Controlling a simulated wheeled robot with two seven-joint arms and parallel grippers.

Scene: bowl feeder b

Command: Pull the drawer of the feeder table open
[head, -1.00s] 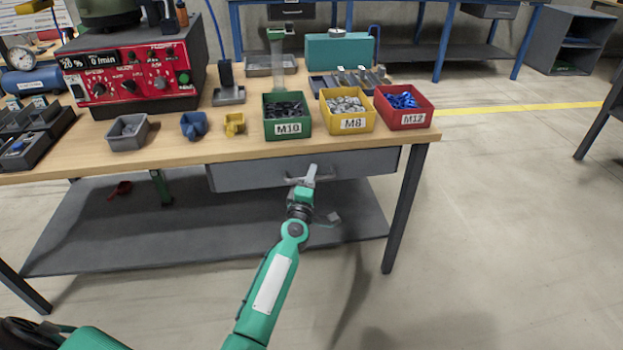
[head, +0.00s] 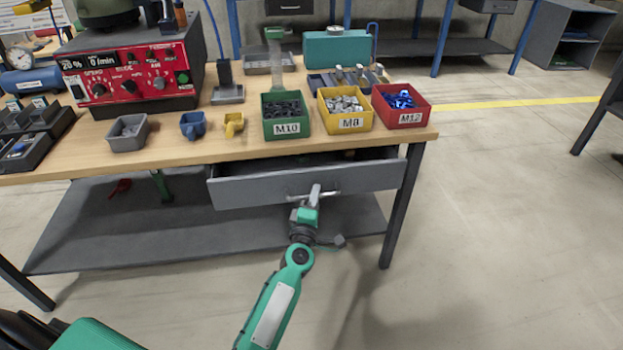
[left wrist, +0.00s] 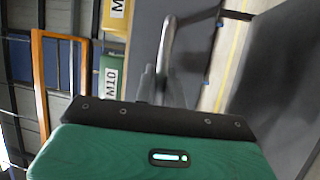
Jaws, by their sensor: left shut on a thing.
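The grey drawer (head: 250,190) of the feeder table (head: 85,158) stands partly out below the tabletop. A dark gap shows above its front, and its inside is mostly hidden. My left gripper (head: 314,194) is shut on the drawer's metal handle (head: 328,194) at the middle of the front. In the left wrist view, the fingers of my left gripper (left wrist: 160,85) close on the handle bar (left wrist: 178,45), which runs up the picture. My right gripper does not show.
Green (head: 286,116), yellow (head: 345,110) and red (head: 401,106) bins stand on the tabletop above the drawer. A grey shelf (head: 110,225) lies below it. A dark table leg (head: 402,205) is at the right. The floor in front is clear.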

